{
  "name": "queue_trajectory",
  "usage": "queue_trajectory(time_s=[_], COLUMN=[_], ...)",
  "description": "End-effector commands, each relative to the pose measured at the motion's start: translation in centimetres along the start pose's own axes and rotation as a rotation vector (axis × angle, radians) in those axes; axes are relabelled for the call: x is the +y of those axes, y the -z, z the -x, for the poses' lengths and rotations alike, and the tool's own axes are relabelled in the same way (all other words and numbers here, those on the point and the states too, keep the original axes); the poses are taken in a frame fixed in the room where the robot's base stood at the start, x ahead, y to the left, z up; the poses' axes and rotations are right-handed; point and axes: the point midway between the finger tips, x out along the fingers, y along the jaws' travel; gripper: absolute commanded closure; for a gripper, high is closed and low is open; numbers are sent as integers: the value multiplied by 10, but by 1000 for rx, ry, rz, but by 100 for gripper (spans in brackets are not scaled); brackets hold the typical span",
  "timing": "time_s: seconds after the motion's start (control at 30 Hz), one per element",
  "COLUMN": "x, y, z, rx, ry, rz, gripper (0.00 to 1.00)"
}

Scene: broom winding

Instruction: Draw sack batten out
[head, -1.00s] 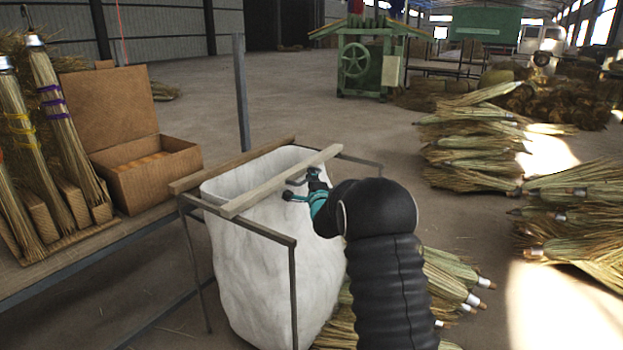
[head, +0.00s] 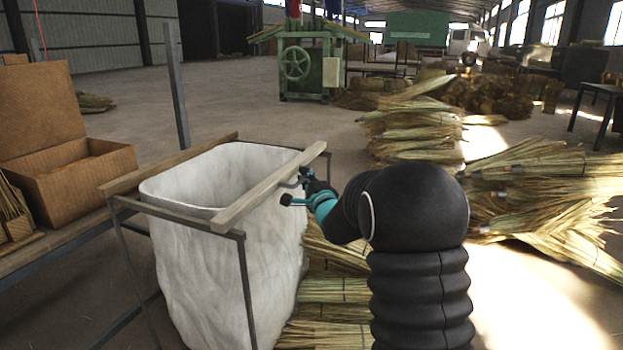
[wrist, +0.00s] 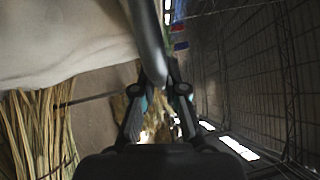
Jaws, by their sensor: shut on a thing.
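The near wooden batten (head: 265,190) lies across the right side of the metal frame, along the right edge of the white sack's (head: 200,265) mouth. The sack hangs open between this batten and a second wooden batten (head: 165,166) on the left. My gripper (head: 298,190) is on the outer right side of the near batten, shut on its small grey handle. In the wrist view, my gripper (wrist: 166,88) closes around a grey bar (wrist: 148,40), with white sack cloth (wrist: 65,40) at upper left. The exact finger contact is hard to see.
The metal frame (head: 247,285) stands around the sack. A bench with a cardboard box (head: 80,180) is at left, and a metal post (head: 177,100) rises behind. Straw bundles (head: 325,290) lie by the sack, with more piles (head: 530,185) at right.

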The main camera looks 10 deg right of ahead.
Motion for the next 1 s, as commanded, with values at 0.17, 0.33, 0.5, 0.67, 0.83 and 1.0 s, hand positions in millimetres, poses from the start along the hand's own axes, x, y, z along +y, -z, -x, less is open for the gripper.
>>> queue_trajectory(time_s=[0.17,0.33,0.5,0.67,0.83,1.0], x=[0,0,0,0,-1,-1], y=[0,0,-1,-1,1,0], z=[0,0,0,0,7,34], rx=[0,0,-1,-1,1,1], ry=[-1,-1,-1,0,0,-1], rz=[-1,-1,-1,0,0,0], gripper=[100,82,63,63,63,63])
